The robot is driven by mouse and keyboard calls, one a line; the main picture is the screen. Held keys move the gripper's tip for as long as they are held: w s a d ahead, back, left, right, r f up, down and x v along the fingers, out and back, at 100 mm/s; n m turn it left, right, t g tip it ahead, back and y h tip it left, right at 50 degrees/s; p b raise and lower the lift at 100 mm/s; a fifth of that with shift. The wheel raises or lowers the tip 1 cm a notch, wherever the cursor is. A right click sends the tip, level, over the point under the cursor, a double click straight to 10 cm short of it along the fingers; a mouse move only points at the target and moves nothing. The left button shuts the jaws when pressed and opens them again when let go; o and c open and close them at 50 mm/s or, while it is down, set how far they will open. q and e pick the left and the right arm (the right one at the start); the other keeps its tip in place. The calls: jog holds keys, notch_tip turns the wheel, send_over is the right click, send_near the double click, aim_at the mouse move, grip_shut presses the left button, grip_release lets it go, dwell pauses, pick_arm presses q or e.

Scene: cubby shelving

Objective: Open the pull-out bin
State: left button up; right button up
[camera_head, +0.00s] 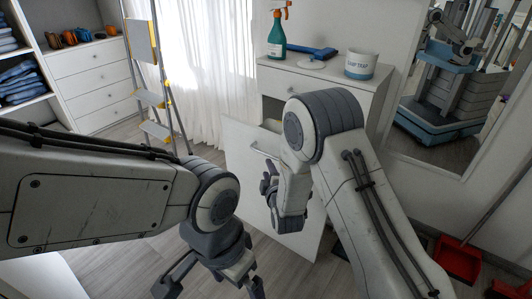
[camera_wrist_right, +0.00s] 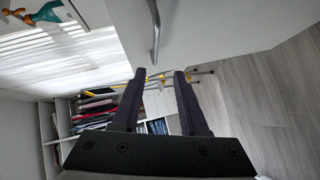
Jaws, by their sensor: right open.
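The pull-out bin (camera_head: 240,150) is the white front in the cabinet below the countertop. It stands out from the cabinet, with a dark opening behind its top edge. Its metal bar handle (camera_head: 264,153) is near the top; in the right wrist view the handle (camera_wrist_right: 155,32) lies just beyond the fingertips. My right gripper (camera_head: 268,188) is in front of the bin, partly hidden by its own arm. In the wrist view its fingers (camera_wrist_right: 167,73) are apart and empty, not around the handle. My left gripper (camera_head: 212,285) is low at the front, fingers apart and empty.
The white cabinet (camera_head: 382,90) carries a green spray bottle (camera_head: 277,38), a blue brush (camera_head: 312,52) and a white tub (camera_head: 361,64). A stepladder (camera_head: 150,75) stands at left. A red dustpan (camera_head: 458,260) lies at right. Floor shows left of the bin.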

aim_at(266, 154)
jog(key=shift+n+t, duration=0.3)
jog(key=shift+t, duration=0.1)
jog(key=x, duration=0.3)
jog(key=b+x, duration=0.1)
jog(key=x, duration=0.3)
jog(key=d+b+x, duration=0.1)
jog(key=x, duration=0.2)
jog(key=shift+w+f, duration=0.2)
jog(key=shift+w, duration=0.3)
grip_shut()
dwell(0.5)
